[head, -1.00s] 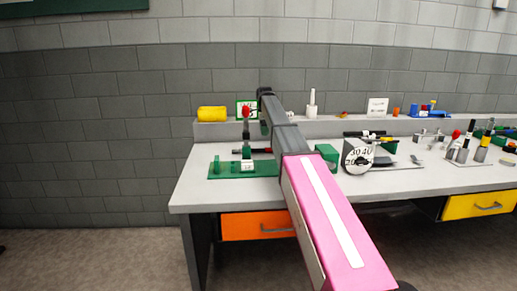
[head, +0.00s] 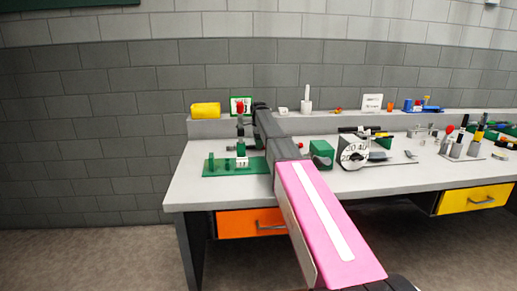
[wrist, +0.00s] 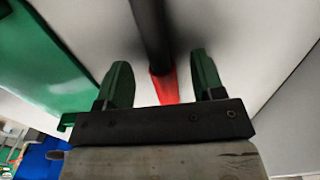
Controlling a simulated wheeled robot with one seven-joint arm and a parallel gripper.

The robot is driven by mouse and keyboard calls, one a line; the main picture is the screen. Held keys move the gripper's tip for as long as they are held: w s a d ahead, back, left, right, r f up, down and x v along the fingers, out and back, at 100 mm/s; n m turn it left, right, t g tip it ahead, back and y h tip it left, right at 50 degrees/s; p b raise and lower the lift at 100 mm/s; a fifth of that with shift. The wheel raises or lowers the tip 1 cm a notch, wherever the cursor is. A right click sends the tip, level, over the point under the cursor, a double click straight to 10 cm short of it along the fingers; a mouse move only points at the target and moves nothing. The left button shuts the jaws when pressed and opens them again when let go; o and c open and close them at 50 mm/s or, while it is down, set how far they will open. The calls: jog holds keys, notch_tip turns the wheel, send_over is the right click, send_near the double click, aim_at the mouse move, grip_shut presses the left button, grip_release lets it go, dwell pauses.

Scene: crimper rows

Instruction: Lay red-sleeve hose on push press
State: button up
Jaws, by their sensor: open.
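The push press (head: 241,148) stands on a green base plate (head: 220,170) at the left end of the bench, with a red knob on top. A dark hose (wrist: 150,30) with a red sleeve (wrist: 166,88) shows in the wrist view. My gripper (wrist: 160,78) is open, with one green fingertip on each side of the hose, and nothing is clamped.
A green block (head: 321,153) and a round numbered dial (head: 354,152) stand right of my arm. Several tools crowd the bench's right part. The front left bench top is clear.

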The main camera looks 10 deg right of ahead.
jog(key=shift+f, duration=0.85)
grip_shut()
jog(key=shift+r, duration=0.1)
